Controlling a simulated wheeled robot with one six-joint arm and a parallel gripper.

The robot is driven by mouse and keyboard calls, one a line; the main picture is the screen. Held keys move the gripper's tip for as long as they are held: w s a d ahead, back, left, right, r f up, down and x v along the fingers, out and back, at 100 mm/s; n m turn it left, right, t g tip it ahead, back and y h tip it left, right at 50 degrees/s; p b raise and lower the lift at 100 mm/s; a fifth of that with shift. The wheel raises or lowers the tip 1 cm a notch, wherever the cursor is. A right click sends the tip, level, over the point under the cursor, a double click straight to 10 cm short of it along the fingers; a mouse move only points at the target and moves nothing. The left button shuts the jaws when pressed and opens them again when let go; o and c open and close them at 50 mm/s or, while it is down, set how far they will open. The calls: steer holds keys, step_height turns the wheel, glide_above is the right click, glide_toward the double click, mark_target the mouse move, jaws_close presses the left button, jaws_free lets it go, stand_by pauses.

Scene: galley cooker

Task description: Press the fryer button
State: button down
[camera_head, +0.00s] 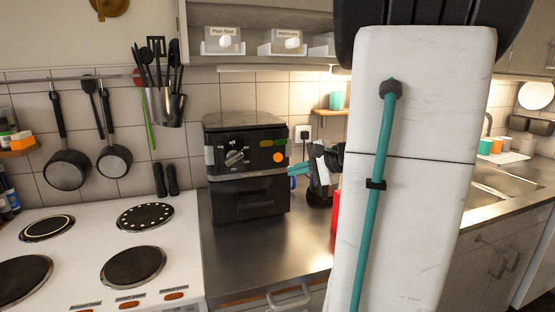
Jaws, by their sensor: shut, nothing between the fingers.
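The fryer (248,195) is a black box-shaped appliance standing on the steel counter against the tiled wall. Labels do not show which is the fryer button. My gripper (294,175), with teal fingertips, is just right of the fryer's front, near the orange button's height. It is shut and empty. I cannot tell whether it touches the fryer. My white arm hides the counter behind it.
A white cooker (100,255) with several hotplates is at left. Pans (68,170) and a utensil holder (164,106) hang on the wall. A red object (335,215) stands beside my arm. The steel counter (265,255) is clear before the fryer.

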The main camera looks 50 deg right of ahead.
steer(key=w+d, duration=0.4)
steer(key=w, duration=0.3)
steer(key=shift+d, duration=0.15)
steer(key=shift+w, duration=0.15)
stand_by(1.8)
steer(key=shift+w+d, duration=0.15)
steer(key=shift+w, duration=0.1)
steer(key=shift+w+d, duration=0.25)
steer(key=shift+w, duration=0.1)
stand_by(0.7)
stand_by(0.3)
steer(key=shift+s+a, duration=0.45)
steer(key=shift+s, duration=0.3)
steer(key=s+a, duration=0.1)
steer(key=s, duration=0.1)
steer(key=s+a, duration=0.1)
steer(key=s, duration=0.1)
steer(key=shift+s+a, duration=0.1)
steer(key=shift+a, duration=0.2)
